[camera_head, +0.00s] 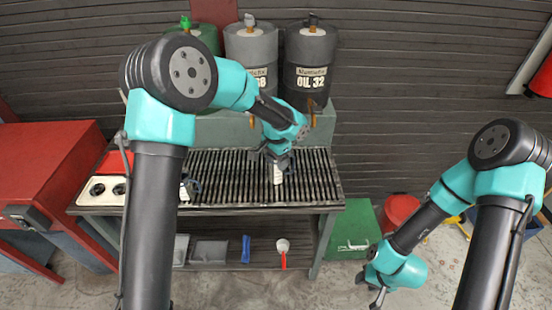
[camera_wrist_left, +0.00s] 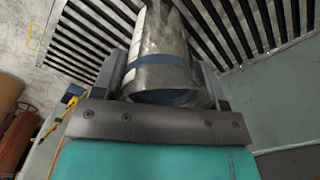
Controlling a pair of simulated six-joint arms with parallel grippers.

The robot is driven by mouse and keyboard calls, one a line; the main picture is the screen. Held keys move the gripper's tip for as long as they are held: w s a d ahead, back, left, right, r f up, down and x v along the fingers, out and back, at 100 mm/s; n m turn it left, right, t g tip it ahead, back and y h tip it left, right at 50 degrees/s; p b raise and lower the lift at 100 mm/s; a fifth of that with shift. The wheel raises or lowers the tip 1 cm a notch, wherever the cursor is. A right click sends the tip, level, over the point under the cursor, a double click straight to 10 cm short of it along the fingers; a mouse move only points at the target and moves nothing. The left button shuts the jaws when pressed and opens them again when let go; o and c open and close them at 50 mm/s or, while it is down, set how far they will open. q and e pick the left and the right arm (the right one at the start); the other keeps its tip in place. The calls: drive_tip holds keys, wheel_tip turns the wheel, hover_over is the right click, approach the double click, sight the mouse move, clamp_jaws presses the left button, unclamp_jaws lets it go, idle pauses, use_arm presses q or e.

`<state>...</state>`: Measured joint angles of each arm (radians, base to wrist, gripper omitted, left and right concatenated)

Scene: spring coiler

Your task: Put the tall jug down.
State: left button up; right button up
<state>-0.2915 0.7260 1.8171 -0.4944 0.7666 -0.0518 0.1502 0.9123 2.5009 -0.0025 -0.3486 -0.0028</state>
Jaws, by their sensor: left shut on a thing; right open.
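The tall jug is a grey metal vessel with a blue band and a pale strip of marks; it fills the upper middle of the left wrist view (camera_wrist_left: 168,45). In the head view only a small pale part of it (camera_head: 278,176) shows below my left gripper (camera_head: 275,160). My left gripper is shut on the jug, with one finger on each side. The jug is over the slatted bench top (camera_head: 230,180); I cannot tell whether it touches the slats. My right gripper (camera_head: 371,292) is open and empty, low over the floor at the right.
Several oil drums, including a black one (camera_head: 310,60), stand behind the bench. A white and dark object (camera_head: 189,188) is on the slats at left. A lower shelf holds a blue item (camera_head: 246,249) and a red-handled white scoop (camera_head: 283,247). A green box (camera_head: 353,230) stands right of the bench.

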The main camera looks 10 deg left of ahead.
use_arm(q)
drive_tip(key=shift+f, duration=0.15)
drive_tip(key=o, duration=1.2)
drive_tip(key=shift+o, duration=0.2)
wheel_tip(320, 180, up, 12)
drive_tip(key=shift+r, duration=0.2)
drive_tip(key=shift+c, duration=0.2)
